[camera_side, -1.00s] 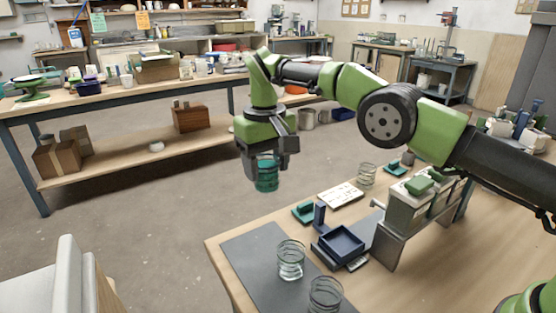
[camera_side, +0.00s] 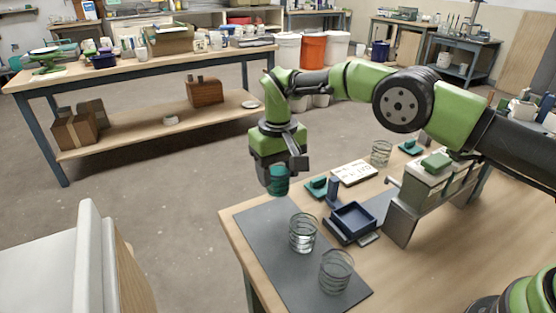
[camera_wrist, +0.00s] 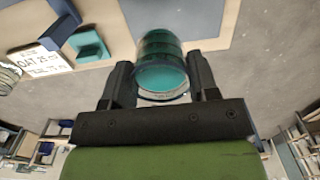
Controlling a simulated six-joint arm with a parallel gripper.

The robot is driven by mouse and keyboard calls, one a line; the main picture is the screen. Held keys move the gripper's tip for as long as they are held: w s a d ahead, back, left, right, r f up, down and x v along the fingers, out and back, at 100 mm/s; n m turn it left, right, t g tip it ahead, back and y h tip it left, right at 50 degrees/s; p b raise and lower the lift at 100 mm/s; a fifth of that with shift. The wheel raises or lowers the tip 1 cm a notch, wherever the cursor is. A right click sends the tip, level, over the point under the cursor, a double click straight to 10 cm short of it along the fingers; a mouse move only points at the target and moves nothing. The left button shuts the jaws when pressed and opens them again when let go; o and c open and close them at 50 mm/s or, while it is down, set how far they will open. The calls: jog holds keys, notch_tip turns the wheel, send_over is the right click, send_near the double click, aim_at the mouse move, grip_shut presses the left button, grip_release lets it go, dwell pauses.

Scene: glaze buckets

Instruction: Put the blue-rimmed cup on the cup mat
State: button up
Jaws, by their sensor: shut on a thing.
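My gripper (camera_side: 278,172) is shut on a teal see-through cup (camera_side: 279,182), held upright. In the wrist view the cup (camera_wrist: 161,66) sits between the two dark fingers of my gripper (camera_wrist: 161,82). The dark grey mat (camera_side: 265,235) lies at the table's near left end. The cup is held near the mat's far left edge, higher than the mat; the exact gap cannot be told. Two clear ringed glasses stand on the mat, one near its middle (camera_side: 303,233) and one near its right side (camera_side: 337,271).
A navy tray (camera_side: 353,219) with an upright blue block lies right of the mat. A teal piece (camera_side: 317,187), a white lettered card (camera_side: 353,172) and another clear glass (camera_side: 381,152) stand behind. A metal rack (camera_side: 415,200) is farther right. The mat's left part is bare.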

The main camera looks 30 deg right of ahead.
aim_at(278, 195)
jog(key=shift+f, duration=2.85)
jog(key=shift+f, duration=0.3)
jog(key=o, duration=0.8)
jog(key=shift+r, duration=3.5)
